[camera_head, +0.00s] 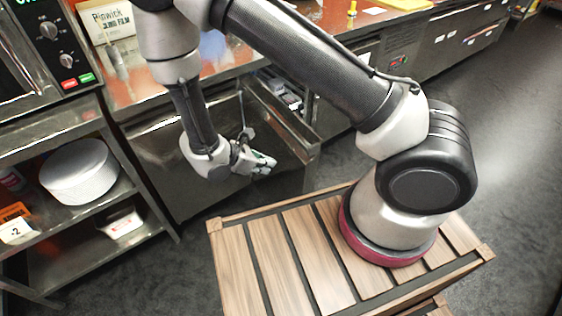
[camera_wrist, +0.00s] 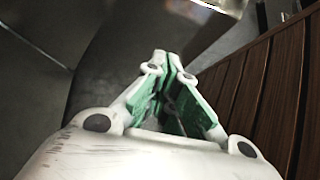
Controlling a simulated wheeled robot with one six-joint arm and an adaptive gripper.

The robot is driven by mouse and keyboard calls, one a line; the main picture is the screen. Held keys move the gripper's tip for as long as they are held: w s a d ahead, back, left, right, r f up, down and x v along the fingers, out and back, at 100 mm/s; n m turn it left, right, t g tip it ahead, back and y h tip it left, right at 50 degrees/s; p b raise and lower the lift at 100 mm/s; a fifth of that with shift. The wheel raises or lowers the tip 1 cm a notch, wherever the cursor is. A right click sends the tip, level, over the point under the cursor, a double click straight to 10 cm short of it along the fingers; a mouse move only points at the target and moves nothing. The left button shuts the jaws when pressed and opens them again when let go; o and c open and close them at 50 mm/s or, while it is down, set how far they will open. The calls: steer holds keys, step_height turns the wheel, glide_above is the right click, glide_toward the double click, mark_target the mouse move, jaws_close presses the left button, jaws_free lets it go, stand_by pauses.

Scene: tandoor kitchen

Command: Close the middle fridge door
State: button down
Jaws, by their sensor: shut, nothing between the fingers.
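The middle fridge door (camera_head: 272,128) stands open in the head view, a dark steel panel swung out from the counter front toward me. Its thick top edge runs out to a near corner at the right. Behind it, part of the fridge opening shows. My gripper (camera_head: 264,165) is in front of the door's left-hand face, low and near its outer part. I cannot tell whether it touches the door. In the wrist view my gripper (camera_wrist: 168,62) is shut and empty, its green-padded fingers together at the tips. The door is hard to make out there.
Light-coloured containers (camera_head: 283,92) show inside the opening. A steel shelf unit with a round white container (camera_head: 80,172) stands at the left. The steel counter (camera_head: 330,18) runs along the back. Dark floor (camera_head: 480,110) is clear at the right.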

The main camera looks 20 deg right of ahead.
steer(key=shift+w+d+f, duration=0.2)
steer(key=shift+d+f, duration=0.05)
steer(key=shift+d, duration=0.65)
steer(key=shift+w+d+f, duration=0.25)
steer(key=shift+d+f, duration=0.05)
steer(key=shift+d, duration=0.65)
steer(key=shift+w+d+f, duration=0.2)
steer(key=shift+d+f, duration=0.05)
steer(key=shift+d, duration=0.65)
steer(key=shift+d, duration=0.1)
